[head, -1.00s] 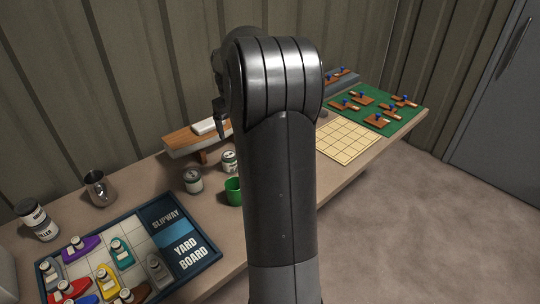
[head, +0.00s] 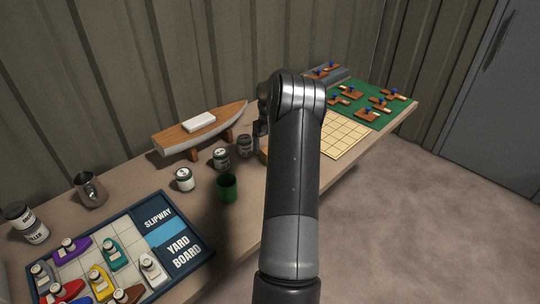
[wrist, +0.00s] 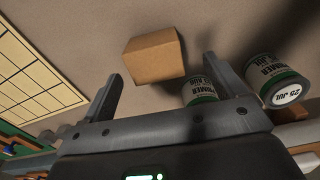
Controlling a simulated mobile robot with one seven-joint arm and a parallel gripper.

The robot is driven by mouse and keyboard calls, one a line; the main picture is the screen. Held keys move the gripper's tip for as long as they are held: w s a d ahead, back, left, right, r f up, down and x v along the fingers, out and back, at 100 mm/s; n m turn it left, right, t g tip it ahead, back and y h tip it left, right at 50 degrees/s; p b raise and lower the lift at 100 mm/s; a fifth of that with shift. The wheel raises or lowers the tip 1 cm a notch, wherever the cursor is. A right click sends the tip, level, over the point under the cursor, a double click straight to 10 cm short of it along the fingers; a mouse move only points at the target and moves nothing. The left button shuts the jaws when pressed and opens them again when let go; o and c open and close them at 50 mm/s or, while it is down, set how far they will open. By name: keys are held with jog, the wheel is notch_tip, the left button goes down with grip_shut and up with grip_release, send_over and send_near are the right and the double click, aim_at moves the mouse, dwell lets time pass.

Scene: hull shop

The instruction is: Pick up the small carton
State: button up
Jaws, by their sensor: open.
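The small carton (wrist: 155,58) is a plain brown box on the tabletop, in the upper middle of the wrist view. It lies ahead of my gripper (wrist: 164,84), between the lines of the two fingers and nearer the left one. The fingers are spread and nothing is held between them. In the head view only a sliver of the carton (head: 264,154) shows beside my arm, which hides the rest. My gripper (head: 257,140) there points down, partly hidden behind my arm.
Primer cans (wrist: 274,80) stand close to the carton's right; one (wrist: 197,91) is partly behind the right finger. A green cup (head: 227,188), a model boat (head: 201,128), a yard board (head: 205,256) and a pale grid board (head: 345,135) share the bench (head: 150,192).

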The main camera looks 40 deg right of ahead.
jog(key=f, duration=0.6)
jog(key=shift+d+f, duration=0.15)
jog(key=shift+d, duration=0.2)
jog(key=c, duration=1.1)
